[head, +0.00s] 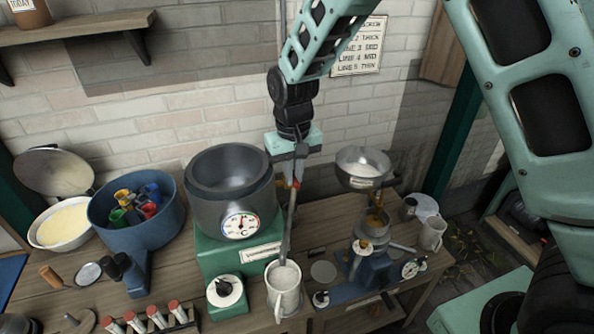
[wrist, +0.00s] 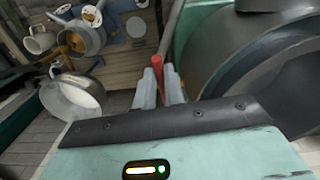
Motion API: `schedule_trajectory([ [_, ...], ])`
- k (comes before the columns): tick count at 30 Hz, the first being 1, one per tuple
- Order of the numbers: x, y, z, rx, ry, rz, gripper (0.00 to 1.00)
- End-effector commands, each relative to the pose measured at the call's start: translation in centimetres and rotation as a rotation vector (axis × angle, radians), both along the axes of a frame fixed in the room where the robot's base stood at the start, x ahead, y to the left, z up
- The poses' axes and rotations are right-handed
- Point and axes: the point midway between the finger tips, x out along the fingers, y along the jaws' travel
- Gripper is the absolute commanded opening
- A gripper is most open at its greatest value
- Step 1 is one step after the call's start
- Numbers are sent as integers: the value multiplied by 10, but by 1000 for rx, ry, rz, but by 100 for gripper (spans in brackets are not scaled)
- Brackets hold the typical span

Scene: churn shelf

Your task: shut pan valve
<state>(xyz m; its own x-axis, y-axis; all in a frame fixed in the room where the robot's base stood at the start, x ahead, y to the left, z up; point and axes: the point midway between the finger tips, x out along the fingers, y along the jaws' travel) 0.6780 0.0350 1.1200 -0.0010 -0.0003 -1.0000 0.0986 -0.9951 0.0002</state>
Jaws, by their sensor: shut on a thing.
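The grey pan (head: 230,208) with a round dial on its front sits on a green base. A thin metal pipe (head: 287,225) runs down beside it on the right and ends at a pale mug (head: 287,299). A red valve handle (head: 296,184) shows at the upper part of this pipe. My gripper (head: 298,168) points down at the pan's right side, at the red handle. In the wrist view the red handle (wrist: 169,84) stands between my gripper's grey fingers (wrist: 162,90), which are shut on it. The exact angle of the valve is hard to tell.
A steel bowl (head: 363,163) on a stand is at right, with cups beside it. A blue pot (head: 140,210) of coloured pieces and a cream bowl (head: 64,226) are at left. Jars with red lids (head: 155,317) stand in front. The bench is crowded.

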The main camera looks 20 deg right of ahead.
Motion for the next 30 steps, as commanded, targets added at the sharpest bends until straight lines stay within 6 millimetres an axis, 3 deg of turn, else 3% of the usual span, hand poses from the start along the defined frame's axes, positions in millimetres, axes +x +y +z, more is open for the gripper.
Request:
schedule_trajectory([
  [9, 2, 5, 2, 2, -6, -100, 0],
  [24, 2, 6, 2, 3, -7, -116, 0],
  [25, 2, 6, 2, 3, -7, -116, 19],
  [26, 2, 6, 2, 3, -7, -116, 27],
  [27, 2, 5, 2, 2, -6, -116, 33],
  [30, 1, 5, 1, 2, -4, -115, 33],
])
